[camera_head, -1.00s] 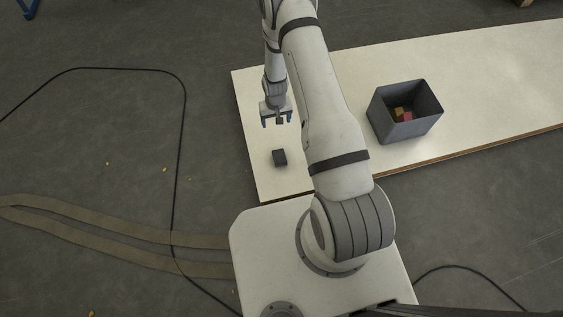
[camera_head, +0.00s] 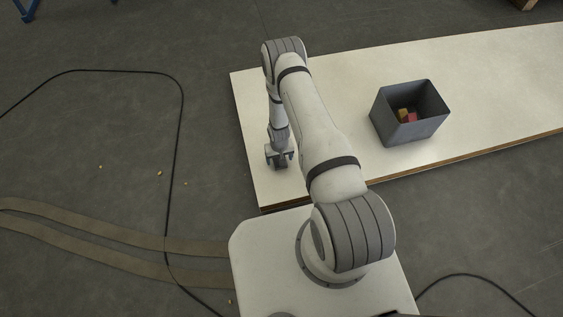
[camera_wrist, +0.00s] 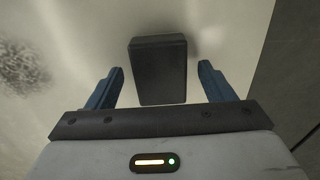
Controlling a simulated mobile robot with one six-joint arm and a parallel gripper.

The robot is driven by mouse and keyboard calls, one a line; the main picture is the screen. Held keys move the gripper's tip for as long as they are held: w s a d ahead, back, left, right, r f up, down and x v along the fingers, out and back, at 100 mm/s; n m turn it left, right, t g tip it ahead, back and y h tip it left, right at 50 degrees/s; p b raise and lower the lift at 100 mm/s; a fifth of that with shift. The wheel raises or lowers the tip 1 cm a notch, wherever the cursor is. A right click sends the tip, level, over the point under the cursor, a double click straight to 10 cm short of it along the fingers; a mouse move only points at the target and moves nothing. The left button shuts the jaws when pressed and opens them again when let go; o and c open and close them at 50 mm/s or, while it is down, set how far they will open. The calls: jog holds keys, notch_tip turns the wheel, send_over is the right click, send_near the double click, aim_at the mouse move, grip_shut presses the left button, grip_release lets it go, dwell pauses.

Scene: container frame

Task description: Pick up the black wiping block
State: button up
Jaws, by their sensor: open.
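The black wiping block (camera_wrist: 158,70) lies on the pale table top in the wrist view, a dark rectangular block. My gripper (camera_wrist: 161,84) is open, with one blue finger to each side of the block's near part. A gap shows between each finger and the block. In the head view my gripper (camera_head: 280,163) is low over the left part of the table and hides the block.
A dark grey bin (camera_head: 408,130) with red and yellow blocks inside stands on the table (camera_head: 480,90) to the right of my arm. The table's left and front edges are close to my gripper. A cable lies on the floor at left.

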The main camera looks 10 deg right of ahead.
jog(key=shift+f, duration=0.5)
jog(key=shift+c, duration=0.4)
jog(key=shift+r, duration=0.1)
jog(key=c, duration=1)
notch_tip(320, 180, up, 10)
jog(key=p, duration=0.3)
